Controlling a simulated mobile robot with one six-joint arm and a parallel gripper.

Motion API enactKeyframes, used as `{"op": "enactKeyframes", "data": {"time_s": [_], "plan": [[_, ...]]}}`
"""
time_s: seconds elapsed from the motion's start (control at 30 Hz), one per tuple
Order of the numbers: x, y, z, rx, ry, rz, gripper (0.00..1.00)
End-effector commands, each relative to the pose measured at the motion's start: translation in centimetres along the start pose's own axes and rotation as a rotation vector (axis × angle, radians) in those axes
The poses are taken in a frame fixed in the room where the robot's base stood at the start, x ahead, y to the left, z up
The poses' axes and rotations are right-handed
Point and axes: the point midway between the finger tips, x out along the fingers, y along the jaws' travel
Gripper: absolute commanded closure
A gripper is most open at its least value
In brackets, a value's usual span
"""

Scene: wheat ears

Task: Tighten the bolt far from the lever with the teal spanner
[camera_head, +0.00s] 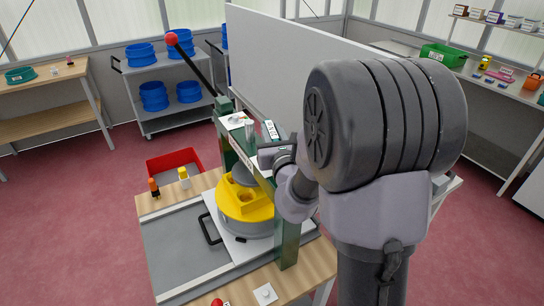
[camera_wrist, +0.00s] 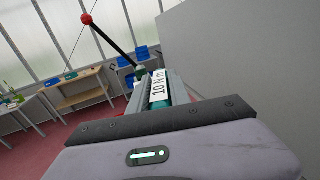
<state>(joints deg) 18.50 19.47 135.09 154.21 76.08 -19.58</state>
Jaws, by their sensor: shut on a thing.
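My gripper (camera_head: 272,152) is over the top beam of the green frame and is shut on the teal spanner (camera_wrist: 181,97). The spanner's white label in the wrist view reads 10 N m. The spanner's far end is hidden in the wrist view, so I cannot tell whether it touches a bolt. The lever (camera_head: 190,62) is a black bar with a red ball, rising to the upper left from the frame's far end; it also shows in the wrist view (camera_wrist: 108,40). A small grey fitting (camera_head: 249,127) stands on the beam; I cannot make out either bolt clearly.
A yellow ring-shaped part (camera_head: 246,203) sits beneath the beam. The green post (camera_head: 288,243) stands at the near side. A red bin (camera_head: 176,160) is behind the wooden bench (camera_head: 150,203). A white partition (camera_head: 285,50) rises behind the frame. Blue tubs fill a trolley (camera_head: 172,88).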

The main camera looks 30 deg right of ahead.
Motion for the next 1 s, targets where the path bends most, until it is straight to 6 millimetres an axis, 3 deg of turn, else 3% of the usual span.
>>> {"op": "enactKeyframes", "data": {"time_s": [1.0], "plan": [[0.30, 0.05, 0.35, 0.009, -0.001, -0.102, 1.00]]}}
